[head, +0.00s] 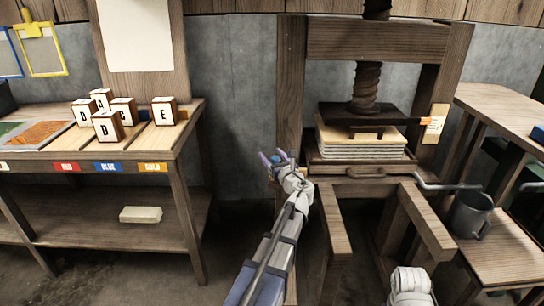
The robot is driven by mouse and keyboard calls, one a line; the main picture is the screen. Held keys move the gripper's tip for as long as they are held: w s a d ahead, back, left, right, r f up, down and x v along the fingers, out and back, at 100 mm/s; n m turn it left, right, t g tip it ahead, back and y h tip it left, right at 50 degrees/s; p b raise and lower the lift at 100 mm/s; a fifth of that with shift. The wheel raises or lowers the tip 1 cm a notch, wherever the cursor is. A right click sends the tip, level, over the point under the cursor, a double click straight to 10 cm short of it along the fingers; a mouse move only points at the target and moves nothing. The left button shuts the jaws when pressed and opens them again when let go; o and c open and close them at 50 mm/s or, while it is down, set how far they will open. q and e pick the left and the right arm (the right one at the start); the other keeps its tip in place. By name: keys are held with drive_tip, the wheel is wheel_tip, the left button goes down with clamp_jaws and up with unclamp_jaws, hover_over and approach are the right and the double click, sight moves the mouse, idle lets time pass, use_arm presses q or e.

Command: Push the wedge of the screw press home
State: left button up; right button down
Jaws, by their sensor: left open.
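The wooden screw press (378,40) stands right of centre, with a dark screw (367,86) running down to a dark platen (363,115). Under the platen lies a pale layered stack (358,147) on the press bed. A pale wooden piece (437,124) with an orange mark sits at the right post; I cannot tell for sure whether it is the wedge. My left gripper (276,159) is open in front of the left post, its fingers pointing up and away. It looks empty and is well left of that piece. My right gripper is out of the frame.
A drawer handle (366,173) and a metal bar (448,186) stick out at the press front. A grey mug (469,214) stands on a low shelf at right. The left table (78,155) holds several lettered blocks; a pale brick (141,214) lies on its lower shelf.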

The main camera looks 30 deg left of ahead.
use_arm(q)
drive_tip(key=shift+a, duration=0.1)
clamp_jaws()
idle(0.6)
idle(0.8)
